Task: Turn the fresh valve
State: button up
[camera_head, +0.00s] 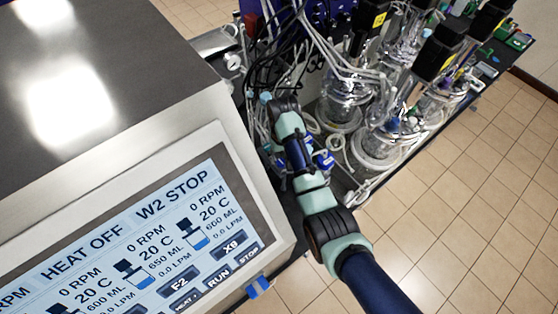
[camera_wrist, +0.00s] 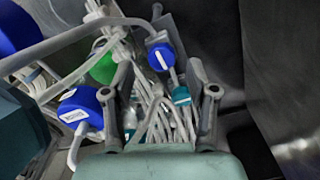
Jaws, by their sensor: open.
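My gripper (camera_wrist: 160,70) is open in the wrist view, with its two grey fingers apart and white tubes behind the gap. A small blue knob with a white bar (camera_wrist: 160,56) shows between and beyond the fingertips. A larger blue knob with a white label (camera_wrist: 80,108) is left of the left finger, and a green knob (camera_wrist: 103,68) is above it. The labels are too small to read, so I cannot tell which knob is the fresh valve. In the head view, blue valve parts (camera_head: 322,160) sit right beside my arm. My fingers are not clear there.
A large control box with a screen (camera_head: 130,250) fills the left of the head view, close to my arm. Glass vessels (camera_head: 375,145) with tubes and cables stand at right. A dark metal wall (camera_wrist: 275,60) lies right of my gripper. Open tiled floor (camera_head: 470,220) is at lower right.

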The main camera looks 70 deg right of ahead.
aim_at(281, 163)
notch_tip(281, 163, down, 4)
jog(key=shift+r, duration=0.2)
jog(key=shift+w, duration=0.1)
grip_shut()
